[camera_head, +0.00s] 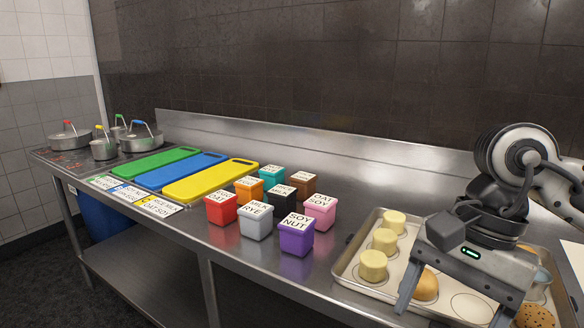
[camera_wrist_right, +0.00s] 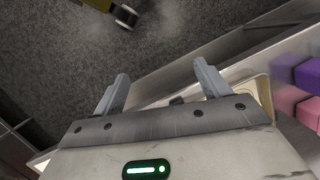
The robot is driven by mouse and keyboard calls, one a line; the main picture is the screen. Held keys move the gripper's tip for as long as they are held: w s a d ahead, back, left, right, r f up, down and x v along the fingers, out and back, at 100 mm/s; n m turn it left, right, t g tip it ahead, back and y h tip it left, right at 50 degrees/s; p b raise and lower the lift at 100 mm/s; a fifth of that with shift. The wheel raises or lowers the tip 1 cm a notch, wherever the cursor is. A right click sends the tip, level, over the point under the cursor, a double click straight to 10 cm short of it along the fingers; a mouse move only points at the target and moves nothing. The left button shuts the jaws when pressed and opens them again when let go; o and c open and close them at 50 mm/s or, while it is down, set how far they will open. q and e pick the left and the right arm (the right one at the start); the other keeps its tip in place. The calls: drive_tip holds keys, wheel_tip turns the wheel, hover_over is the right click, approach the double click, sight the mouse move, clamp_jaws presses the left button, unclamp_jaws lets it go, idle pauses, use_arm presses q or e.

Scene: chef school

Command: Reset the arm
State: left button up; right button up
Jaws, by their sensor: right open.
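My right arm comes in from the right in the head view. Its gripper (camera_head: 456,303) is over the near part of a metal baking tray (camera_head: 349,248), with its two fingers spread wide and pointing down toward the near side. In the right wrist view the gripper (camera_wrist_right: 163,76) is open, with nothing between the fingers. Whether the fingers touch the tray cannot be told. My left gripper is not in view.
The tray holds pale yellow cylinders (camera_head: 373,265), a brown bun (camera_head: 425,286) and a cookie (camera_head: 535,316), partly behind my arm. Left of it stand several labelled tubs, including a purple one (camera_head: 296,238). Green, blue and yellow boards (camera_head: 210,184) and pots (camera_head: 140,139) lie farther left.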

drive_tip(key=s+a+r+m+g+y, duration=0.1)
drive_tip(key=s+a+m+g+y, duration=0.25)
drive_tip(key=a+y, duration=0.4)
drive_tip(key=s+a+r+m+g+y, duration=0.2)
drive_tip(key=s+a+m+g+y, duration=0.15)
drive_tip(key=a+y, duration=0.4)
drive_tip(key=w+a+r+m+t+y, duration=0.2)
drive_tip(key=w+m+t+y, duration=0.5)
drive_tip(key=m, duration=0.5)
drive_tip(key=w+d+f+m+t+h, duration=0.35)
drive_tip(key=f+m+t+h, duration=0.25)
drive_tip(key=m+t, duration=0.6)
drive_tip(key=w+d+f+m+t+h, duration=0.2)
drive_tip(key=d+f+m+t+h, duration=0.45)
drive_tip(key=m, duration=0.85)
drive_tip(key=s+d+f+m+g+h, duration=0.1)
drive_tip(key=s+f+m+g+h, duration=0.1)
drive_tip(key=f, duration=0.5)
drive_tip(key=s+d+f+m+g+h, duration=0.1)
drive_tip(key=s+f+m+g+h, duration=0.1)
drive_tip(key=s+f+m, duration=0.3)
drive_tip(key=s+d+f+m+g+h, duration=0.2)
drive_tip(key=s+f+m+h, duration=0.2)
drive_tip(key=f+m, duration=0.3)
wheel_tip(320, 180, down, 3)
drive_tip(key=shift+f+h, duration=0.2)
drive_tip(key=shift+h, duration=0.15)
